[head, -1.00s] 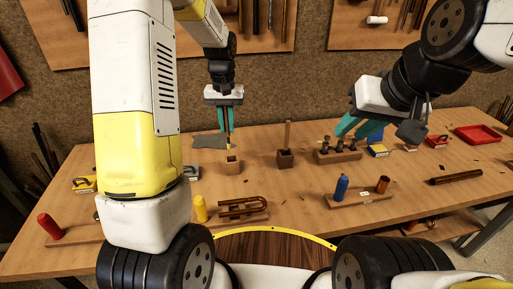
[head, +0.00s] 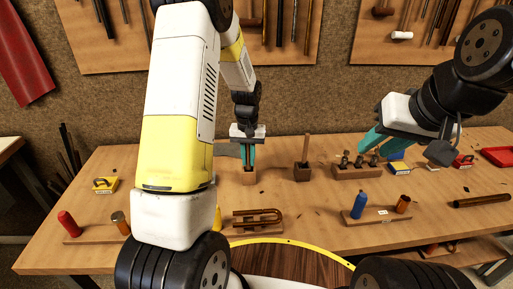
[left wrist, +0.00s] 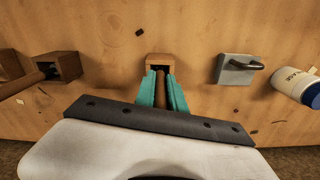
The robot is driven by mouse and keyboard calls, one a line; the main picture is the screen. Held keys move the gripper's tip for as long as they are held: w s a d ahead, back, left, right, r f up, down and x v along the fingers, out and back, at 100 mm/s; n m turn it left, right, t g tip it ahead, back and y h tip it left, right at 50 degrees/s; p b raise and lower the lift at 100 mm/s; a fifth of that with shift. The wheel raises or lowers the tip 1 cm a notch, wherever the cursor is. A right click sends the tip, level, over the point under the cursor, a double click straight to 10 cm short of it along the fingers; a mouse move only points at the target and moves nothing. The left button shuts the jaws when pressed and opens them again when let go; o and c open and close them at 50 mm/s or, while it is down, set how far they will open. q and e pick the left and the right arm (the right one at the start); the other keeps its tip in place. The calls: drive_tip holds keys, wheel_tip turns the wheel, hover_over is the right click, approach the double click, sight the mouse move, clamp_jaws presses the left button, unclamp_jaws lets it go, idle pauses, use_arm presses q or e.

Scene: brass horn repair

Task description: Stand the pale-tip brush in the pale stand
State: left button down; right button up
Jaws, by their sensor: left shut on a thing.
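The pale stand (head: 249,178), a small light-brown block, sits on the bench below my left gripper (head: 247,165). That gripper is shut on the upright brush (head: 246,157), and its fingertips are just above the stand. In the left wrist view, the brown brush handle (left wrist: 161,90) lies between the teal fingers (left wrist: 162,96) and lines up with the opening of the pale stand (left wrist: 162,58). The brush's pale tip is hidden at the stand; I cannot tell how deep it is. My right gripper (head: 381,147) appears open beside the rack of fittings.
A dark stand (head: 302,175) holding an upright rod (head: 306,148) is to the right. The rack (head: 355,173) lies beyond it. A grey block with a black handle (left wrist: 236,69) and a white bottle (left wrist: 297,86) are near. A bent-tube tray (head: 257,221) lies in front.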

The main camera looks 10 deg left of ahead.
use_arm(q)
drive_tip(key=shift+f, duration=0.1)
drive_tip(key=c, duration=1.4)
unclamp_jaws()
wheel_tip(320, 180, up, 12)
drive_tip(key=s+r+t+h, duration=0.1)
drive_tip(key=s+r+t, duration=0.2)
drive_tip(key=s+r, duration=0.9)
drive_tip(key=s+d+r+m+t+h, duration=0.1)
drive_tip(key=s+d+r+t, duration=0.1)
drive_tip(key=s, duration=1)
drive_tip(key=shift+r+m+t, duration=0.25)
drive_tip(key=shift+m+t, duration=0.05)
drive_tip(key=shift+t, duration=0.3)
